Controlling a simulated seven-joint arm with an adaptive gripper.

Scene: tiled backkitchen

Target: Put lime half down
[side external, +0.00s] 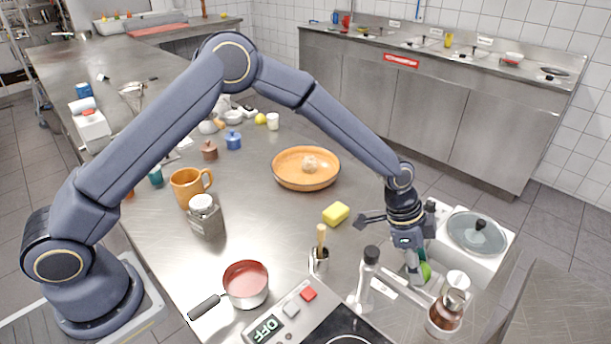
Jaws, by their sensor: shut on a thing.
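My gripper (416,274) points down near the right end of the steel counter (265,228). It is shut on the lime half (426,271), a small bright green piece partly hidden by the fingers. I cannot tell from this view whether the lime half touches the surface below or hangs just above it.
A pepper mill (365,275), a copper-coloured pot (446,312) and a white container (458,281) crowd the gripper. A glass lid (476,233) lies at right. A yellow sponge (336,213) and an orange dish (306,181) holding a pale item stand left, with bare steel between.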

